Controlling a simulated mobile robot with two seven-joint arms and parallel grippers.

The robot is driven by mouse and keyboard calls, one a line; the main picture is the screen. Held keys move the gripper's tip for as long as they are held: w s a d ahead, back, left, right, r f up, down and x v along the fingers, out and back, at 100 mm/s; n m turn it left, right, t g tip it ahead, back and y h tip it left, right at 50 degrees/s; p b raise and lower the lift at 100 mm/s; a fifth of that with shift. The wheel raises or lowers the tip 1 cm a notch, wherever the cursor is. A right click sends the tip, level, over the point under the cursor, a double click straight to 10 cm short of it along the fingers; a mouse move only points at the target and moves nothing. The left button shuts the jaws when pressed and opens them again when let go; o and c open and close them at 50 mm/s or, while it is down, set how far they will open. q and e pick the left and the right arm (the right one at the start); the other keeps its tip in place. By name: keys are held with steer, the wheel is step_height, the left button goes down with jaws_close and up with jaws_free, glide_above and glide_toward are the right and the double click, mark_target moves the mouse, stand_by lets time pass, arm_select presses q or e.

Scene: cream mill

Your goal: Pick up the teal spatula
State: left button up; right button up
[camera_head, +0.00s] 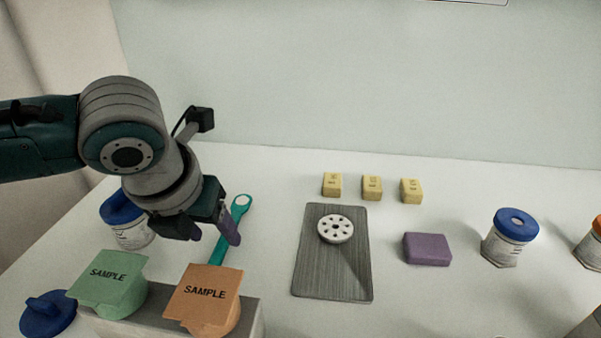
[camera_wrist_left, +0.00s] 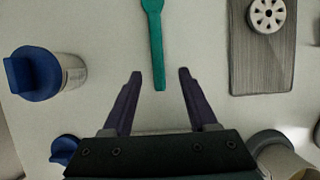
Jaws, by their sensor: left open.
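The teal spatula (camera_head: 239,211) lies flat on the white table, just right of my left gripper (camera_head: 211,234) in the head view. Its upper end has a pale round spot, and the gripper hides part of its left side. In the left wrist view the teal spatula (camera_wrist_left: 155,45) points down between the fingertips of my open left gripper (camera_wrist_left: 158,73), its end reaching about level with them. The fingers stand apart on either side of the handle end with nothing between them gripped. My right gripper is not in view.
A blue-lidded jar (camera_head: 133,236) stands left of the spatula. Green (camera_head: 108,285) and orange (camera_head: 205,299) sample cups sit in a grey block in front. A grey board (camera_head: 333,276) with a white perforated disc (camera_head: 335,229) lies to the right, near a purple block (camera_head: 427,249).

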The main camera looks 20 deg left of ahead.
mark_target(221, 245)
arm_select(q)
steer(key=x, duration=0.3)
steer(key=shift+w+a+f+b, duration=0.1)
steer(key=shift+a+f+b, duration=0.05)
steer(key=shift+f+b, duration=0.2)
jaws_close()
stand_by(0.4)
